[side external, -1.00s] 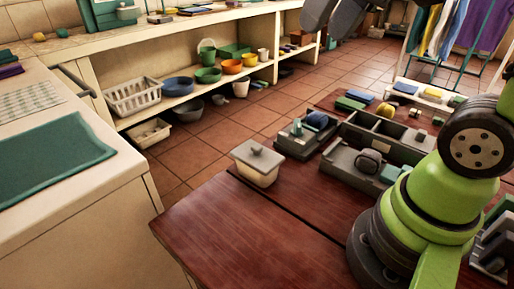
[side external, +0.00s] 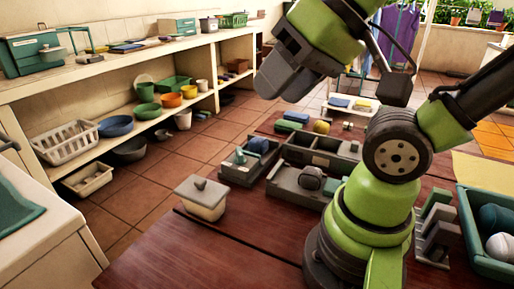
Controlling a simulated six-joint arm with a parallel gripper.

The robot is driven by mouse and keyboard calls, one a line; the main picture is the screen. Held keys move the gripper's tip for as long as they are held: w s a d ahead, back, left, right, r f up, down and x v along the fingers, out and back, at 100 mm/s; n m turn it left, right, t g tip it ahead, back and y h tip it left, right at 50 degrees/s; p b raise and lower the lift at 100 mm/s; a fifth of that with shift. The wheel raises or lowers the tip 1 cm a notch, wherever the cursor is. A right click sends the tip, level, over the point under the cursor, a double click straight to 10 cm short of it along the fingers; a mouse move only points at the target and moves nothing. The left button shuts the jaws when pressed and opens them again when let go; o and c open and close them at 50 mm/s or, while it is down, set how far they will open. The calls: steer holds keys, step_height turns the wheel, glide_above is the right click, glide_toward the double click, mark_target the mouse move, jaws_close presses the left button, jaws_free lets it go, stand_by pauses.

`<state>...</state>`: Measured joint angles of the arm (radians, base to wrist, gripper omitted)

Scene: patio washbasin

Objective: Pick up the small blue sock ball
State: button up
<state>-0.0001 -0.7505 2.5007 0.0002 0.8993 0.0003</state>
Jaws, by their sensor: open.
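A small round blue ball (side external: 258,145), which looks like the sock ball, sits in a low grey-green tray (side external: 236,173) on the dark red wooden table. Its fabric is too small to make out. My gripper (side external: 283,72) is a grey head at the upper middle, in the air and apart from the ball, appearing above it in the picture. It is open, and I see nothing held in it. Its fingertips are hard to make out.
A lidded pot (side external: 201,197) is at the table's left edge. A teal bin (side external: 484,262) with a teal roll and white ball is at right. The front tabletop is clear.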

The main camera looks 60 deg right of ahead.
stand_by(0.3)
steer(key=o, duration=0.4)
steer(key=shift+w, duration=0.1)
steer(key=m+g+h, duration=0.4)
steer(key=m+g, duration=0.3)
steer(key=m, duration=0.8)
glide_above(258, 140)
step_height(258, 140, down, 22)
steer(key=shift+w+a+f, duration=0.1)
steer(key=shift+a, duration=0.05)
steer(key=shift+d+f, duration=0.2)
steer(key=shift+f, duration=2.6)
